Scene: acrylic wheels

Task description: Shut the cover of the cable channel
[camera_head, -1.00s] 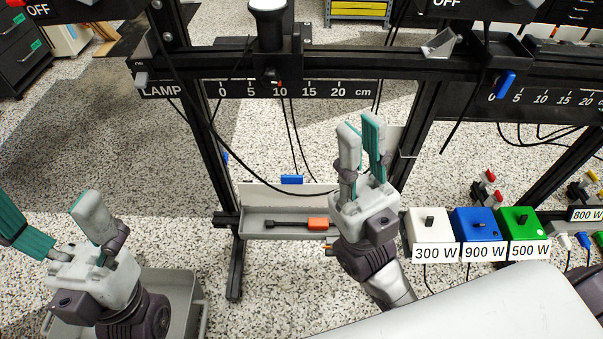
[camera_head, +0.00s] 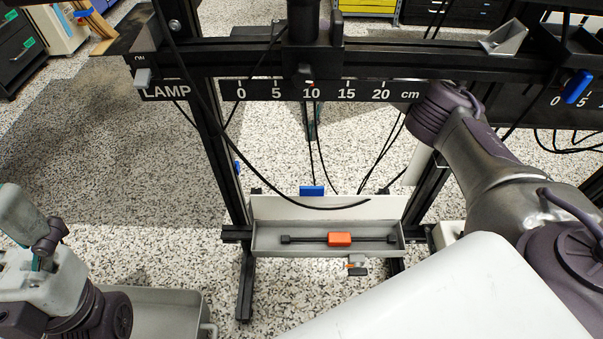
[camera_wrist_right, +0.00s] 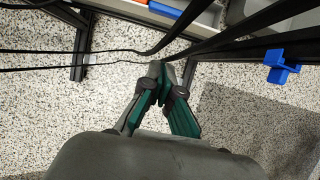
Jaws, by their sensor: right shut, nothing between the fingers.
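The cable channel (camera_head: 330,252) is a grey trough low between the black posts. Its white cover (camera_head: 365,208) stands open at the back, with a blue tab (camera_head: 312,190) on its upper edge. A black cable with an orange block (camera_head: 340,239) lies inside the trough. My right arm reaches behind the rail, and its gripper is mostly hidden there in the head view. In the right wrist view my right gripper (camera_wrist_right: 159,76) is shut and empty, with its fingertips apart from the channel. My left gripper (camera_head: 20,225) is open and empty at the left edge, partly cut off.
A ruler rail (camera_head: 310,90) crosses above the channel. Dark cables (camera_head: 245,160) hang in front of the channel and behind the rail. A grey bin (camera_head: 165,300) stands at the lower left. A blue fitting (camera_wrist_right: 282,65) is on a bar in the right wrist view.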

